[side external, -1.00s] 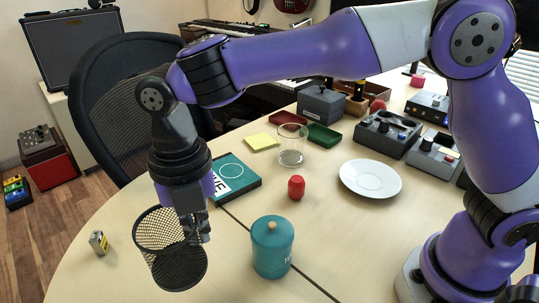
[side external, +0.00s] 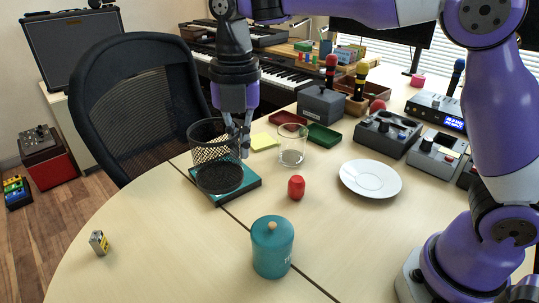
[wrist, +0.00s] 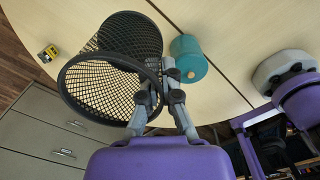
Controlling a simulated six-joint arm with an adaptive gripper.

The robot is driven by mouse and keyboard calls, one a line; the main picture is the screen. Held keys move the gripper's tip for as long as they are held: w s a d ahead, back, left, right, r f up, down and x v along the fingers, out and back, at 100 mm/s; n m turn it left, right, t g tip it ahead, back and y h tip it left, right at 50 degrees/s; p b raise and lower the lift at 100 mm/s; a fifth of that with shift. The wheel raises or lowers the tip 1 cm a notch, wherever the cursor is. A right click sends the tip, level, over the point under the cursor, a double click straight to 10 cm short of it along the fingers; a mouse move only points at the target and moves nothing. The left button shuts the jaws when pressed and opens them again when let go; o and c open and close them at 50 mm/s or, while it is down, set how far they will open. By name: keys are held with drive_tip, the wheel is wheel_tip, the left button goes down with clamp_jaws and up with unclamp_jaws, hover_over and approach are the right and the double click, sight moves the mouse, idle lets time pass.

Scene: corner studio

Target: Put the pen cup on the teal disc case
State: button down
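The pen cup (side external: 213,150) is a black wire-mesh cylinder. In the side view it appears over the teal disc case (side external: 246,186), tilted, with its base overlapping the case's top. I cannot tell whether the base touches the case. My gripper (side external: 241,147) is closed on the cup's wall at the right side of its rim. In the wrist view the mesh cup (wrist: 112,62) fills the upper left, with its rim between the fingers of my gripper (wrist: 158,103). The cup hides much of the case in the side view. The case does not show in the wrist view.
A teal canister (side external: 272,247), a red object (side external: 296,187), a clear glass (side external: 291,146) and a white saucer (side external: 370,179) stand nearby.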

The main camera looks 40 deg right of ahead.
drive_tip(key=w+d+f, duration=0.6)
drive_tip(key=d+f, duration=0.2)
drive_tip(key=f, duration=0.2)
drive_tip(key=shift+d+f, duration=0.2)
drive_tip(key=shift+d, duration=0.2)
drive_tip(key=shift+w, duration=0.1)
drive_tip(key=c, duration=1)
unclamp_jaws()
drive_tip(key=shift+f, duration=0.15)
drive_tip(key=shift+c, duration=0.2)
